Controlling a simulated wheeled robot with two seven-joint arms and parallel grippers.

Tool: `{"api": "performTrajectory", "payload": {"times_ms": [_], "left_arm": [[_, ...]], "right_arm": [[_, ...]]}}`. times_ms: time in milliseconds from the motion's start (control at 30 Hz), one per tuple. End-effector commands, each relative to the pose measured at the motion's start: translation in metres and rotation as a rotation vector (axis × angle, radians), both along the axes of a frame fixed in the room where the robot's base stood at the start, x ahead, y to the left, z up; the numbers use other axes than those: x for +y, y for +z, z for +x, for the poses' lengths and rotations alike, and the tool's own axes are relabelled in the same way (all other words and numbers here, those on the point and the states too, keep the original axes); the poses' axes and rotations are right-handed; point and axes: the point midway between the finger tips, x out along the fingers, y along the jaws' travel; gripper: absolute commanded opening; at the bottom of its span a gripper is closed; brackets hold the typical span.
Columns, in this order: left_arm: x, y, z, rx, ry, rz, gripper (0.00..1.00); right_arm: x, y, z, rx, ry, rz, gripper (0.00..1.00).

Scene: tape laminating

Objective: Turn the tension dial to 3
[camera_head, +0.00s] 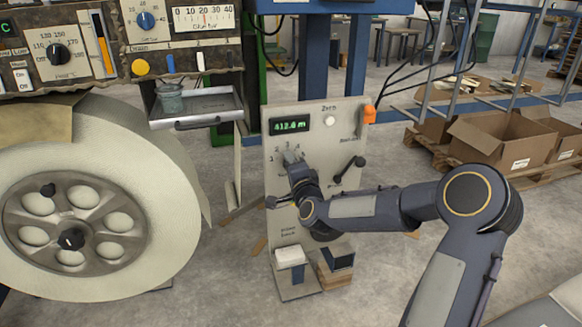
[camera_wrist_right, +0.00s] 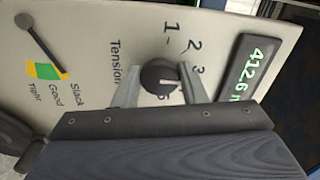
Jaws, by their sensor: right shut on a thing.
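The tension dial (camera_wrist_right: 157,76) is a round black knob with a white mark on a cream panel (camera_head: 340,130). In the right wrist view its numbers curve around it, with 1, 2 and 3 (camera_wrist_right: 200,70) readable and the rest partly covered. The white mark points right in that view, a little past the direction of the 3; its exact setting is unclear. My right gripper (camera_wrist_right: 162,92) is shut on the dial, one finger on each side. In the head view my right gripper (camera_head: 291,160) covers the dial. My left gripper is out of view.
A green display (camera_head: 290,125) reading about 412.6 sits above the dial. A slack-good-tight scale (camera_wrist_right: 45,70) with a black pointer (camera_wrist_right: 40,45) is beside it. A large roll (camera_head: 150,180) stands left; cardboard boxes (camera_head: 500,140) lie at the back right.

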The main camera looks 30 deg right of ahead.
Motion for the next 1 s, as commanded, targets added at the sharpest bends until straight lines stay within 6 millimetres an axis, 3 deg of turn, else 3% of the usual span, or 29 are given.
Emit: {"api": "performTrajectory", "payload": {"times_ms": [67,100,233,567,1000], "left_arm": [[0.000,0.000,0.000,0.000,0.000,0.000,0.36],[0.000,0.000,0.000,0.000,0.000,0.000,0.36],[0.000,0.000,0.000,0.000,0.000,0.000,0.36],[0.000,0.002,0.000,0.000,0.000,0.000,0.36],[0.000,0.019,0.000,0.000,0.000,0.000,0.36]], "right_arm": [[0.000,-0.001,0.000,0.001,0.001,0.000,0.15],[0.000,-0.001,0.000,0.001,0.001,0.000,0.42],[0.000,0.000,0.000,0.001,0.001,-0.001,0.57],[0.001,0.001,-0.005,0.002,0.001,-0.002,0.57],[0.017,0.001,-0.069,0.003,0.001,-0.002,0.57]]}}
